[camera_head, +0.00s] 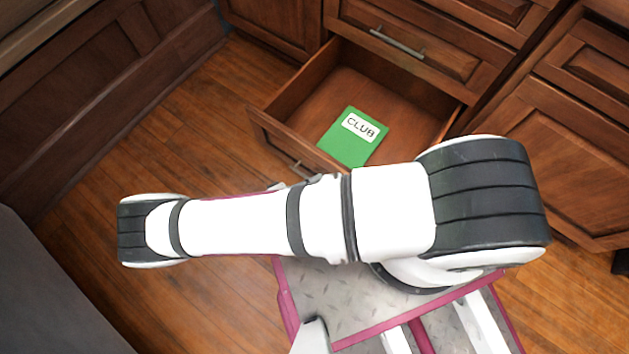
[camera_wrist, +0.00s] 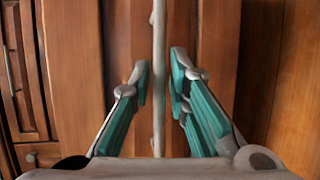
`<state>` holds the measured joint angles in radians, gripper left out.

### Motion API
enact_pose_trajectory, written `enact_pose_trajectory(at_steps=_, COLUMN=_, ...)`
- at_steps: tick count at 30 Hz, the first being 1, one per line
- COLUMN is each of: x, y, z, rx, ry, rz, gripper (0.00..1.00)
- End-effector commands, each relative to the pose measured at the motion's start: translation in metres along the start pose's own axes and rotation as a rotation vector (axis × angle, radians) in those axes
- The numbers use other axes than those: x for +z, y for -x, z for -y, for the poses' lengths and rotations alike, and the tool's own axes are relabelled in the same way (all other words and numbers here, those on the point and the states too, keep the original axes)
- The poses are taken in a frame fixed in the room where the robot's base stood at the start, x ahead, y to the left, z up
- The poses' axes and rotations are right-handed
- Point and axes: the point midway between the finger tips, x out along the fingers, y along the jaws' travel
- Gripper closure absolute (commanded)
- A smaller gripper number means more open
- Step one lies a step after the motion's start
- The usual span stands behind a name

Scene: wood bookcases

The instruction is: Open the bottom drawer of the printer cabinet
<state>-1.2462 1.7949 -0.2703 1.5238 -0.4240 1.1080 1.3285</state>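The bottom drawer (camera_head: 278,137) of the wooden cabinet stands pulled well out in the head view, its inside open to view. A green item labelled "CLUB" (camera_head: 347,140) lies in it. Part of the drawer's metal handle (camera_head: 298,167) shows on its front, beside my arm. In the wrist view the handle (camera_wrist: 159,110) runs as an upright bar between the teal fingers of my gripper (camera_wrist: 160,80).
A closed drawer with a metal handle (camera_head: 397,43) is above the open one. Another wooden cabinet (camera_head: 560,130) stands at the right. A wood-panelled piece (camera_head: 90,80) stands at the left. The wood floor (camera_head: 180,140) left of the drawer is clear.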

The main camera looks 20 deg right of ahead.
Motion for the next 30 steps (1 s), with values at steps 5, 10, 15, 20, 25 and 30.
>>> enact_pose_trajectory(at_steps=5, x=0.001, y=-0.001, z=0.000, rx=0.001, ry=0.001, rz=0.002, gripper=0.83)
enact_pose_trajectory(at_steps=10, x=0.001, y=0.004, z=0.000, rx=0.000, ry=0.000, rz=0.002, gripper=0.83)
enact_pose_trajectory(at_steps=15, x=0.001, y=0.029, z=0.001, rx=-0.003, ry=0.001, rz=-0.001, gripper=0.83)
enact_pose_trajectory(at_steps=20, x=0.000, y=0.062, z=0.001, rx=-0.001, ry=-0.001, rz=-0.001, gripper=0.83)
enact_pose_trajectory(at_steps=25, x=0.001, y=0.094, z=0.001, rx=-0.002, ry=0.000, rz=0.000, gripper=0.83)
enact_pose_trajectory(at_steps=30, x=0.000, y=0.114, z=0.001, rx=0.000, ry=0.000, rz=0.000, gripper=0.83)
